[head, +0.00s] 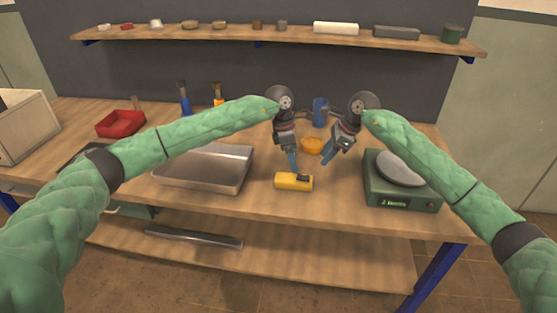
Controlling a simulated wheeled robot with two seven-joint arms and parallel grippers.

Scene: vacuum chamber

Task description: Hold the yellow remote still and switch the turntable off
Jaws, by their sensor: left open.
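The yellow remote (290,183) lies on the bench near its front edge, with a dark patch on its top right. My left gripper (293,162) is just behind and above the remote, its blue fingers pointing down; it is open and holds nothing that I can see. My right gripper (328,157) is behind and to the right of the remote, tilted down to the left; its finger gap is too small to judge. The turntable (375,188) stands at the right, a green base with a grey disc and a small lit green display on its front. Neither gripper touches it.
A metal tray (203,182) lies left of the remote. An orange round object (312,145) and a blue cup (320,112) sit behind the grippers. A red bin (120,123) is at the left. The bench between remote and turntable is clear.

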